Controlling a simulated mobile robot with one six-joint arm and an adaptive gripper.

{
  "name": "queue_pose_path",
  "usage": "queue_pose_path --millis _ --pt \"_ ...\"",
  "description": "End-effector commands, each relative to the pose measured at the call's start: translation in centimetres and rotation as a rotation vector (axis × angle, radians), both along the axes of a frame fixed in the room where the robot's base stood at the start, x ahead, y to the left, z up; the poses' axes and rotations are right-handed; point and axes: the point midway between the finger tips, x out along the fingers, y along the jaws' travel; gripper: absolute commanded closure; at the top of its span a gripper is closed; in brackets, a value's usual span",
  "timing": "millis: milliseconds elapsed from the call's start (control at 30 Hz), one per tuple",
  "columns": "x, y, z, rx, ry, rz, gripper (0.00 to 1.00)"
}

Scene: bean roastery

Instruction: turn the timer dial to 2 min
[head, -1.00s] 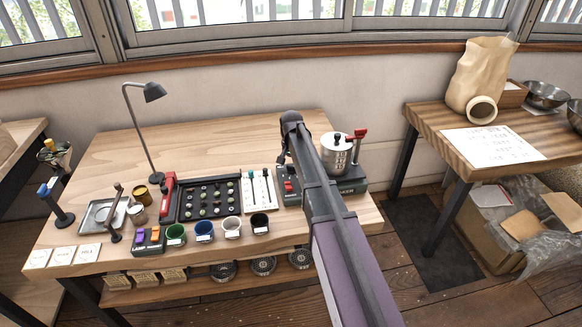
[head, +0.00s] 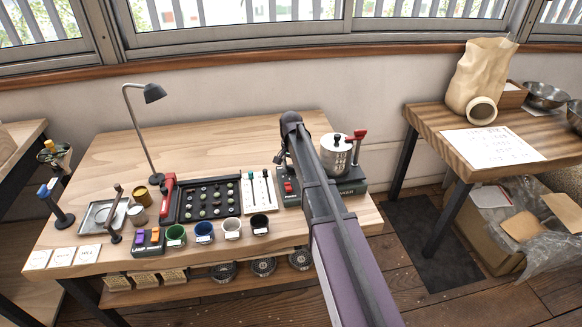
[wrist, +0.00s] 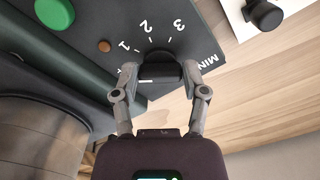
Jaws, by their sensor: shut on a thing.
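The black timer dial (wrist: 160,71) shows in the wrist view on a dark panel marked 1, 2, 3 and MIN. My gripper (wrist: 161,80) has one finger on each side of the dial and is shut on it. The 2 mark (wrist: 147,27) lies beyond the dial, slightly left of its middle. In the head view my arm hides the dial and the fingers. The dark machine base (head: 352,187) shows on both sides of my arm.
A metal pot (head: 335,158) with a red handle (head: 358,136) stands on the machine. A red switch (head: 288,187) is on its left. A white panel with levers (head: 260,191), a black tray (head: 209,200) and several cups stand further left.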

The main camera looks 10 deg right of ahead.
Motion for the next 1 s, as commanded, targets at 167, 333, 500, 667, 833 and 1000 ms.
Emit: queue_pose_path --millis 167,333,500,667,833,1000 --pt "-0.03 0.14 -0.03 0.001 0.002 -0.121 0.91" --pt "0.00 0.20 -0.03 0.001 0.001 -0.271 0.91" --pt "0.04 0.24 -0.03 0.001 0.001 -0.432 0.91" --pt "0.09 0.28 -0.03 0.002 0.002 -0.584 0.91" --pt "0.15 0.30 -0.03 0.002 0.002 -0.746 0.91" --pt "0.21 0.31 -0.04 0.003 0.003 -0.907 0.91"
